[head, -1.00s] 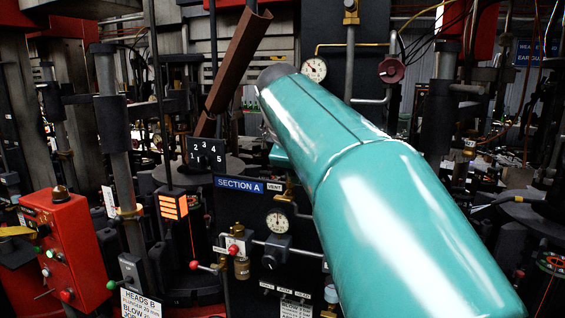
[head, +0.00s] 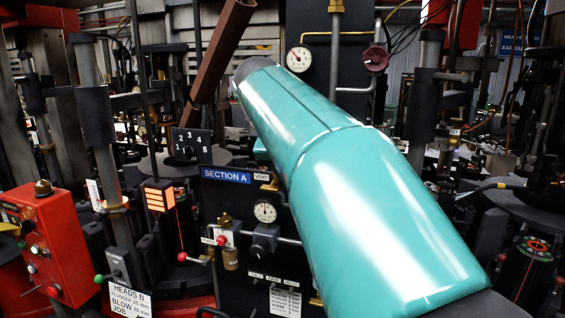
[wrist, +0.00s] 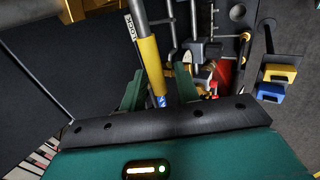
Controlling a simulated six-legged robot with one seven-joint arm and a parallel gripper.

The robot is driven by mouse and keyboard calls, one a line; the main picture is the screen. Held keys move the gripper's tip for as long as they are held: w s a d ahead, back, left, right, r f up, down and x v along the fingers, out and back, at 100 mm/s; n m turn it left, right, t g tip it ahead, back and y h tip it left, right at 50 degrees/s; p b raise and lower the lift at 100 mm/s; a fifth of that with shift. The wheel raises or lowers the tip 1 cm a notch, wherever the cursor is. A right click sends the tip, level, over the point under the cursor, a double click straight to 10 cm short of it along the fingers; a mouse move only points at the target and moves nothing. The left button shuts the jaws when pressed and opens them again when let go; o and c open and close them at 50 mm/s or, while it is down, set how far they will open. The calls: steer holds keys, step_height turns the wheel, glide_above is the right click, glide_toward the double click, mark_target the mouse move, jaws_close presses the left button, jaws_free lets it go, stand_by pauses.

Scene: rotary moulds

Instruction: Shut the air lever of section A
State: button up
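The section A panel (head: 212,205) stands at the centre of the head view, under a blue SECTION A sign (head: 226,175). A small red lever handle (head: 221,240) sits on a brass valve there, left of a round gauge (head: 265,212). I cannot tell for sure which handle is the air lever. In the wrist view my gripper (wrist: 160,88) is open, with its two green fingers apart. A yellow-sleeved bar (wrist: 150,66) runs down between the fingers, and I cannot tell whether they touch it. Brass and red fittings (wrist: 203,74) show beyond the right finger. My arm hides the gripper in the head view.
A red control box (head: 45,240) stands at the left. Ball-ended levers (head: 190,257) stick out near an orange-lit display (head: 159,199). A brown chute (head: 212,60) slants above. Yellow and blue blocks (wrist: 277,74) hang at the right in the wrist view. Machinery crowds the space.

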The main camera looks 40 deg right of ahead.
steer(key=v, duration=1.3)
steer(key=shift+r, duration=0.4)
steer(key=shift+s+a, duration=0.1)
steer(key=shift+s, duration=0.05)
steer(key=s+a+f+m+y, duration=0.2)
steer(key=s+a+f, duration=0.2)
steer(key=f, duration=0.7)
steer(key=s+a+f+m+t+y, duration=0.1)
steer(key=s+a+f+m, duration=0.2)
steer(key=f, duration=0.9)
steer(key=s+a+f+m+y, duration=0.2)
steer(key=s+a+f, duration=0.4)
steer(key=f, duration=0.6)
steer(key=shift+s+a+m+t+y, duration=0.15)
steer(key=shift+a+m+t+y, duration=0.15)
steer(key=shift+a, duration=0.6)
steer(key=shift+d, duration=0.1)
